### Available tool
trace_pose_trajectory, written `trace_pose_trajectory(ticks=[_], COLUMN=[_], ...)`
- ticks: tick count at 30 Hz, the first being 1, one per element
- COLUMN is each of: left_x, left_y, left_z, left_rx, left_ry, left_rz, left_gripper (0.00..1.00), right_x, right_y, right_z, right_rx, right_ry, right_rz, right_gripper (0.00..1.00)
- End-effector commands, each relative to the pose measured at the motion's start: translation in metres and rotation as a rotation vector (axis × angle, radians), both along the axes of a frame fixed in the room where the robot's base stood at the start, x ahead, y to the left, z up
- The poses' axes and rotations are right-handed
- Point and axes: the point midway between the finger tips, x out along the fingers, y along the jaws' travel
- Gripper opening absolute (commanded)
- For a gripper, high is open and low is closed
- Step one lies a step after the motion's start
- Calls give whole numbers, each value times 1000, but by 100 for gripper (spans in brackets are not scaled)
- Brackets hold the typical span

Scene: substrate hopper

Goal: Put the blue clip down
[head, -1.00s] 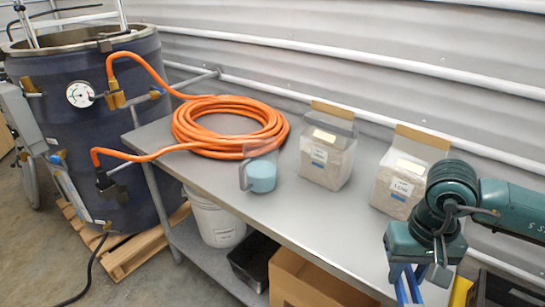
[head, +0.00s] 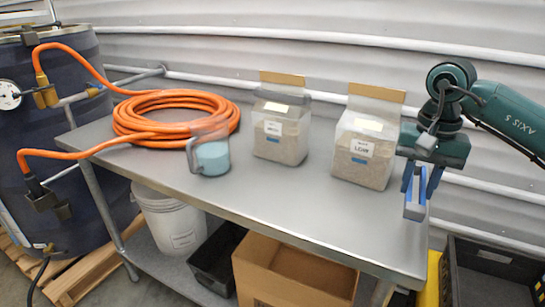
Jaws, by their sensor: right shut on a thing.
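My right gripper (head: 420,182) comes in from the right and points down at the right end of the steel table (head: 300,215). It is shut on the blue clip (head: 415,206), which hangs between the fingertips. The clip shows as a small blue and greyish piece, partly hidden by the fingers. It appears just above or over the table's right edge; I cannot tell whether it touches the top. My left gripper is out of view.
Two clear bags of brown material, one middle (head: 282,140) and one right (head: 366,150) beside my gripper, stand on the table. A blue-filled cup (head: 212,158) and an orange hose coil (head: 150,128) are left. The table's front centre is clear. A dark crate (head: 490,262) stands lower right.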

Motion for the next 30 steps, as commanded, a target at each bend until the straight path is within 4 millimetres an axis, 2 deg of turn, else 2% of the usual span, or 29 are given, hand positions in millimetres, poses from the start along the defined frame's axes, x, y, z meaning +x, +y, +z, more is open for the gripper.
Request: trace_pose_trajectory(ticks=[6,12,19,24,30], left_x=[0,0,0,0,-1], left_y=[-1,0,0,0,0], left_z=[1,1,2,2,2], left_rx=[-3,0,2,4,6], left_ry=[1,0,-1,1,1], left_rz=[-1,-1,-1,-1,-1], left_gripper=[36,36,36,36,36], right_x=[0,0,0,-1,0], right_y=[-1,-2,-1,-1,-1], right_z=[-2,-35,-60,-88,-100], right_rx=[0,-2,-2,-1,-1], right_ry=[1,3,3,4,-1], right_rz=[-4,-4,-4,-4,-3], right_gripper=[8,8,8,8,8])
